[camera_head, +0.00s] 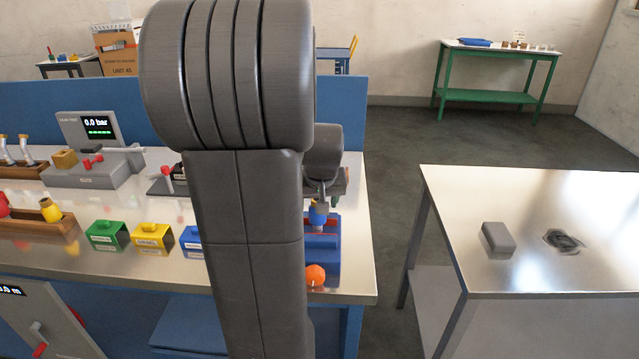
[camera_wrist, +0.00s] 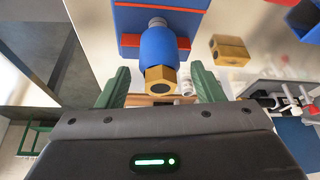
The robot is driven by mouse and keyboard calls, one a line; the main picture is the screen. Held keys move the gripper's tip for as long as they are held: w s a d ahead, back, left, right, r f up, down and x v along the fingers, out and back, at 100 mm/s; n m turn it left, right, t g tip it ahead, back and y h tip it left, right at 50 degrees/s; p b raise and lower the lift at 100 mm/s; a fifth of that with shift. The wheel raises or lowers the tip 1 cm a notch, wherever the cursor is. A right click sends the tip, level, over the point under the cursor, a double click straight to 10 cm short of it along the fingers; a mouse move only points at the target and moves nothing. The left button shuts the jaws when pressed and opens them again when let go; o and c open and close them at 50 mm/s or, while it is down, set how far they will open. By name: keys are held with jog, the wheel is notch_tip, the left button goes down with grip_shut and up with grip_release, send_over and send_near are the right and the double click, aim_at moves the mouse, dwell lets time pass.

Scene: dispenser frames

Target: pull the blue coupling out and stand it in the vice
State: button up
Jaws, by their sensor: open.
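The blue coupling (camera_wrist: 158,48) has a brass hex end (camera_wrist: 160,82) and a grey neck running into a blue frame with red bars (camera_wrist: 130,14). In the head view the coupling (camera_head: 318,219) stands at the blue frame (camera_head: 328,258), near the bench's right end. In the wrist view my gripper (camera_wrist: 161,88) is open, with one green finger on each side of the brass end and gaps on both sides. In the head view my arm hides most of my gripper. I cannot identify the vice for certain; a dark device with a red knob (camera_head: 167,177) is partly hidden by my arm.
An orange ball (camera_head: 315,275) lies in front of the blue frame. Green (camera_head: 107,237) and yellow (camera_head: 152,239) brackets and a gauge stand (camera_head: 85,172) are to the left. A separate metal table (camera_head: 590,205) on the right carries a grey block (camera_head: 497,239).

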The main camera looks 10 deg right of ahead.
jog(key=v, duration=1.2)
jog(key=x, duration=1.3)
jog(key=shift+w+f, duration=0.15)
jog(key=shift+f, duration=0.25)
jog(key=shift+r, duration=0.25)
jog(key=shift+f, duration=0.25)
